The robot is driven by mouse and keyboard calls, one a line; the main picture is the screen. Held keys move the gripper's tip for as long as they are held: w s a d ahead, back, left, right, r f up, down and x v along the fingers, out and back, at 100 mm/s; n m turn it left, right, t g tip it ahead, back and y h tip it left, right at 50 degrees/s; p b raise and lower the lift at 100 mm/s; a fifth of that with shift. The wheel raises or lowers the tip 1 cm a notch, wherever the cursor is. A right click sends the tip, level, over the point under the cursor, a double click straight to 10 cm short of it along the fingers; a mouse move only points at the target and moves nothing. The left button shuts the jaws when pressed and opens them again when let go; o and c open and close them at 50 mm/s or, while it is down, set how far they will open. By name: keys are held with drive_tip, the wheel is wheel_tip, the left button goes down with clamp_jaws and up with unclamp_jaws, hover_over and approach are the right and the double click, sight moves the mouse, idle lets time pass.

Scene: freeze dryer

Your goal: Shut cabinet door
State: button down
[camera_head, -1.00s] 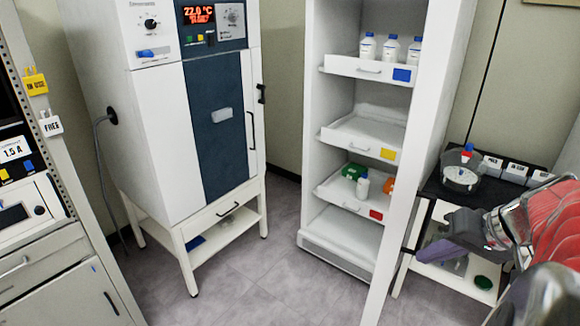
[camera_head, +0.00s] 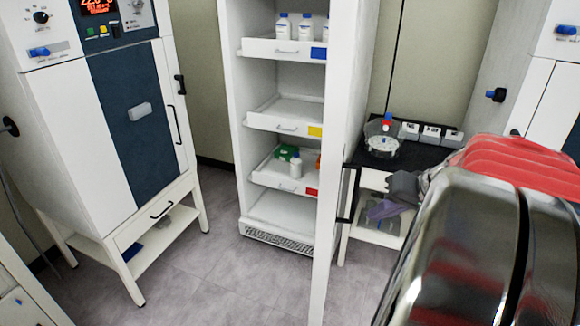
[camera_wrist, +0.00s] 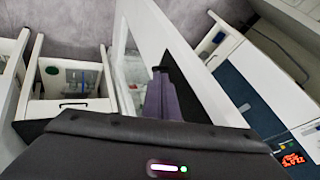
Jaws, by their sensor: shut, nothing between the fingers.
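The tall white cabinet (camera_head: 238,130) stands open in the middle of the head view. Its door (camera_head: 336,150) stands swung out toward me, seen nearly edge-on, with a dark handle (camera_head: 349,195) on its right side. My gripper (camera_head: 378,210), with purple fingers, is shut and empty. It appears just right of the door and handle in the head view; I cannot tell whether it touches the door. In the wrist view the purple fingers (camera_wrist: 163,92) lie over a long white panel (camera_wrist: 185,60), probably the door.
A white-and-blue freeze dryer (camera_head: 135,110) stands left. A black-topped side table (camera_head: 400,150) with a glass vessel (camera_head: 382,135) stands behind my gripper. Grey floor (camera_head: 225,265) is free in front.

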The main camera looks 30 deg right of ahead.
drive_tip(key=w+a+f, duration=0.3)
drive_tip(key=w+f, duration=0.2)
drive_tip(key=w, duration=0.1)
drive_tip(key=shift+w+a+f, duration=0.15)
drive_tip(key=shift+w+a, duration=0.1)
drive_tip(key=shift+w, duration=0.05)
